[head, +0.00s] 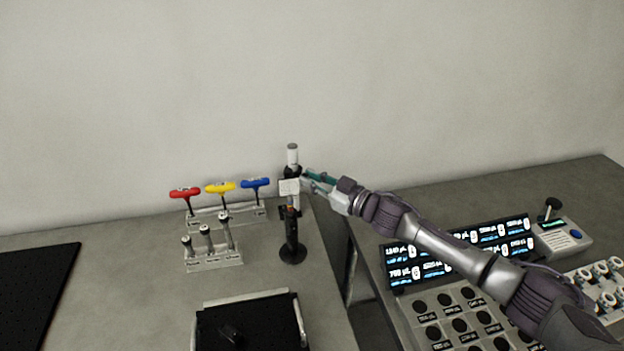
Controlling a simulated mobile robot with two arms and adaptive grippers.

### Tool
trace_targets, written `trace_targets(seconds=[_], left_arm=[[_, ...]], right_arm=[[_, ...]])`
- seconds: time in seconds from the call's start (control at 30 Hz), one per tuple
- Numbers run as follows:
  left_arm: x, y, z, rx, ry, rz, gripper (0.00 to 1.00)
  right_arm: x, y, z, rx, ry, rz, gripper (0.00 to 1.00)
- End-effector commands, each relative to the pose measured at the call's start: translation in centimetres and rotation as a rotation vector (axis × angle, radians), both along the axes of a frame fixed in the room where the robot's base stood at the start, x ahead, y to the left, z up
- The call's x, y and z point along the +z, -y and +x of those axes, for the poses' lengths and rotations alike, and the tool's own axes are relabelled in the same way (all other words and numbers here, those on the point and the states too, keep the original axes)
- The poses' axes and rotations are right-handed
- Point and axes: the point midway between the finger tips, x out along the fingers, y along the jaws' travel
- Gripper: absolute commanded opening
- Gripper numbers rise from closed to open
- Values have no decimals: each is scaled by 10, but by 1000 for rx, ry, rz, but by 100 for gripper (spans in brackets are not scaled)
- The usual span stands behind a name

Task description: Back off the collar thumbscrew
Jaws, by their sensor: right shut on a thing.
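A slim upright post assembly with a white cylindrical top (292,155) and a pale collar block (289,187) stands near the back right corner of the left bench. My right gripper (305,178) reaches in from the right at the height of the collar. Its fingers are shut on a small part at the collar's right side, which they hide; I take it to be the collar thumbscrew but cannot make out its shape. My left gripper is not in view.
Red, yellow and blue T-handle tools (220,187) stand in a rack left of the post. A black handle on a round base (292,250) stands in front. A black tray (252,325) lies nearer. Displays (460,250) occupy the right bench, across a gap.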

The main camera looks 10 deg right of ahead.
Motion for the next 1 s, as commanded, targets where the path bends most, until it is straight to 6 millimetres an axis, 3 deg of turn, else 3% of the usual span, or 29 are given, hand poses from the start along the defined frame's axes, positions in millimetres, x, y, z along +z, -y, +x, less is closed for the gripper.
trace_targets(seconds=[0.6, 1.0], left_arm=[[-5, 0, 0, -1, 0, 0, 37], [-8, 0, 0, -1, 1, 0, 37]], right_arm=[[0, 0, 0, -1, 355, -425, 0], [0, -1, 0, 0, 475, -569, 0]])
